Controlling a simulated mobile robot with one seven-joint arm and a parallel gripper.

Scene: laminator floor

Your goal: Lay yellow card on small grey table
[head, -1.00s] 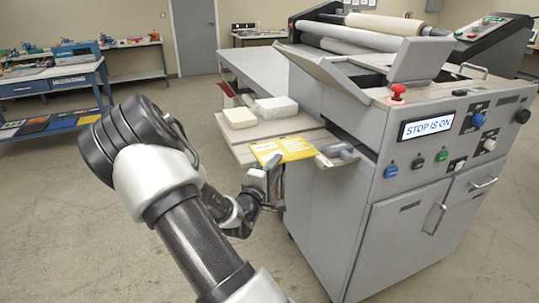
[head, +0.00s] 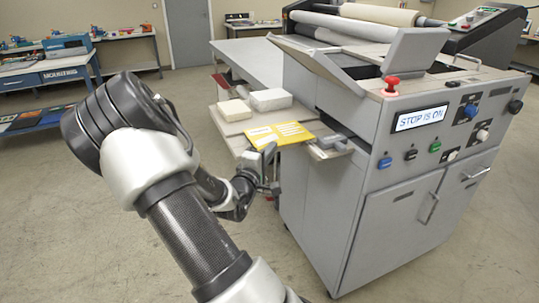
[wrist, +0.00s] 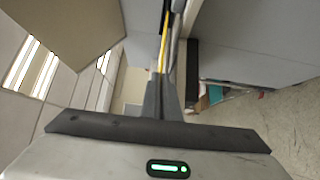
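The yellow card (head: 283,134) has white label areas and shows in the head view over the front edge of the small grey table (head: 226,128). It shows edge-on as a thin yellow strip in the wrist view (wrist: 165,35). My gripper (head: 268,160) is at the near edge of the card, in front of the table. In the wrist view its fingers (wrist: 161,98) are close together on the card. I cannot tell whether the card touches the tabletop.
Two pale blocks, one cream (head: 234,110) and one white (head: 271,99), lie on the table behind the card. A grey clamp-like part (head: 331,146) sits on a ledge to its right. The large laminator (head: 400,190) stands close on the right, with a red button (head: 391,86).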

